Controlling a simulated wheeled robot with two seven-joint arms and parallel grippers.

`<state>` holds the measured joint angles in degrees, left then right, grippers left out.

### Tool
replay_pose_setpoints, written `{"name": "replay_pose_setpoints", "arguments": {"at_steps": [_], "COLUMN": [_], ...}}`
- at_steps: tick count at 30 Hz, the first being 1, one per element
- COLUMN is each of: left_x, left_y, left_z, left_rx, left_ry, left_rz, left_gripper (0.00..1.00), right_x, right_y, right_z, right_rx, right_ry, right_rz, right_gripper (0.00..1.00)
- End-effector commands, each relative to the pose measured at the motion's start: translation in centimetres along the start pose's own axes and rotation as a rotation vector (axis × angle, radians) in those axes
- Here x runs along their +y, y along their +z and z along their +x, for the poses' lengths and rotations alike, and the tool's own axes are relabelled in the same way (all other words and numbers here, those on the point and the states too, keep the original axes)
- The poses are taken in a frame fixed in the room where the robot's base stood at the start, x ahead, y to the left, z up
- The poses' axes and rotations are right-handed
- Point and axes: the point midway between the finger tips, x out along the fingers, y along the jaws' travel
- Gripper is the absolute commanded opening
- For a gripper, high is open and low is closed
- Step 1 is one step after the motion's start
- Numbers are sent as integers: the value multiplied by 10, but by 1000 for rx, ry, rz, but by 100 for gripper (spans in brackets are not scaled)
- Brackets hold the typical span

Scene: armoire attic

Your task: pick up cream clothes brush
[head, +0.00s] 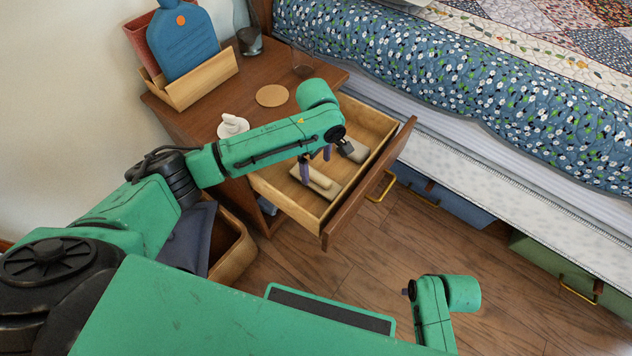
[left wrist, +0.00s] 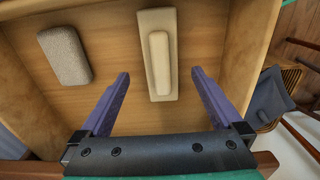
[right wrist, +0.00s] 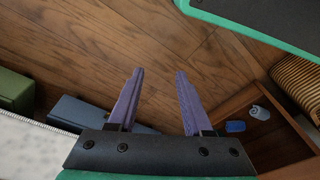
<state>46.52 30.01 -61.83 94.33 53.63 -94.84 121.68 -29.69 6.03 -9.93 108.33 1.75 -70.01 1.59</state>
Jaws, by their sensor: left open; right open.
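The cream clothes brush (head: 322,184) lies in the open wooden drawer (head: 290,207), near its front left part. In the left wrist view the brush (left wrist: 159,52) is a long cream block with a raised narrow handle on top, lying lengthwise ahead of the fingers. My left gripper (head: 315,164) is open and empty above the drawer, with the brush lined up between its purple fingertips (left wrist: 160,73) but beyond and below them.
A grey rounded block (left wrist: 64,55) lies beside the brush in the drawer. The nightstand top (head: 200,118) holds a wooden holder (head: 205,82) with a blue hot-water bottle (head: 183,42), a round cork coaster (head: 272,95) and a white item (head: 232,125). The bed (head: 480,90) stands to the right.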

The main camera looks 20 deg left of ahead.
Motion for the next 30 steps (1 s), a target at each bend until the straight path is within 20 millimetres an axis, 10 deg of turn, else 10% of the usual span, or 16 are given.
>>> {"name": "replay_pose_setpoints", "arguments": {"at_steps": [9, 17, 25, 30], "left_x": [-2, -2, -2, -1], "left_y": [-2, -1, -1, -1], "left_z": [47, 51, 51, 51], "left_rx": [2, 1, 1, 1], "left_ry": [-1, 0, 0, 1], "left_rz": [0, 2, 2, 2], "left_gripper": [100, 100, 8, 4], "right_x": [-8, -9, -9, -9], "right_y": [-12, -12, -12, -12], "right_z": [-49, -61, -60, -60], "right_rx": [19, 17, 18, 17], "right_ry": [-21, -24, -24, -24], "right_rz": [-13, -15, -15, -15], "right_gripper": [50, 50, 50, 50]}}
